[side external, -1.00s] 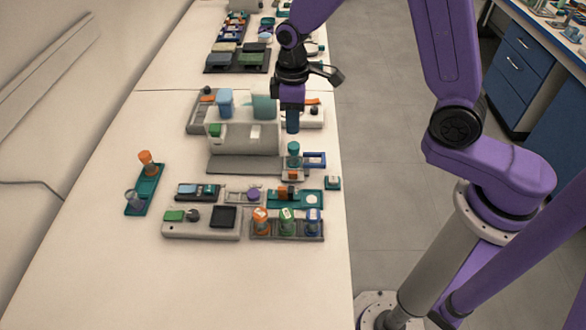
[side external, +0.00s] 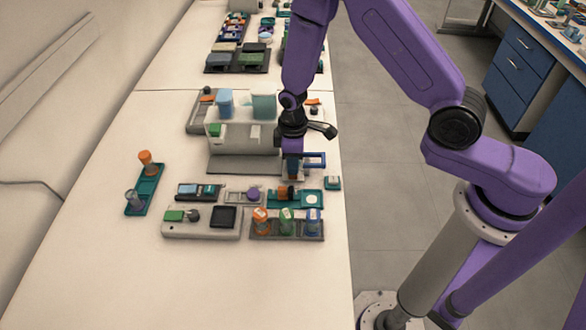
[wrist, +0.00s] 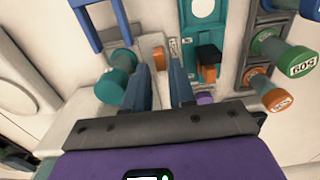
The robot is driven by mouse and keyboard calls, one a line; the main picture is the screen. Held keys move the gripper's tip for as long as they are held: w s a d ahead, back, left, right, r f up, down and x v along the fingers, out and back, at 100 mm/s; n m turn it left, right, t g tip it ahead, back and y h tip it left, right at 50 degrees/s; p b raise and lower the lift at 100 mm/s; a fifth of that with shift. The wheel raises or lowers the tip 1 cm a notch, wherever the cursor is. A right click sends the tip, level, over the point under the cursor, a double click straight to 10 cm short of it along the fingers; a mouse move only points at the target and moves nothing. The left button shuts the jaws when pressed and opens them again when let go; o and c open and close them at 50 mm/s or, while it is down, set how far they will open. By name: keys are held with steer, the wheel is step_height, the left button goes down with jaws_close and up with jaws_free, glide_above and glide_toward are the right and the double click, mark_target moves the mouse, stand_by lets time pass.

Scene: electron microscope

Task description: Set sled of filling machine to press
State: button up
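The white machine that looks like the filling machine (side external: 243,138) stands on the bench with a blue and a green container on top. At its right front is a small pale carriage, apparently the sled (wrist: 150,50), with an orange mark. A teal round knob or cap (wrist: 116,72) is beside my left finger in the wrist view, and a blue frame (side external: 315,160) stands close by. My gripper (wrist: 161,68) is low over this spot, fingers apart, with part of the pale carriage visible between them. I cannot tell whether they touch it. In the side view my gripper hides the knob.
A teal tray (side external: 310,199) with an orange-black block and a grey rack (side external: 287,229) of capped vials lie in front. A grey panel device (side external: 203,222) and a teal holder (side external: 145,190) are to the left. Bare bench lies at the front.

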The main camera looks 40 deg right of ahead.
steer(key=shift+f, duration=1.65)
jaws_close()
steer(key=shift+w+a, duration=1.45)
steer(key=shift+w, duration=0.05)
jaws_free()
step_height(320, 180, up, 18)
steer(key=shift+f, duration=0.25)
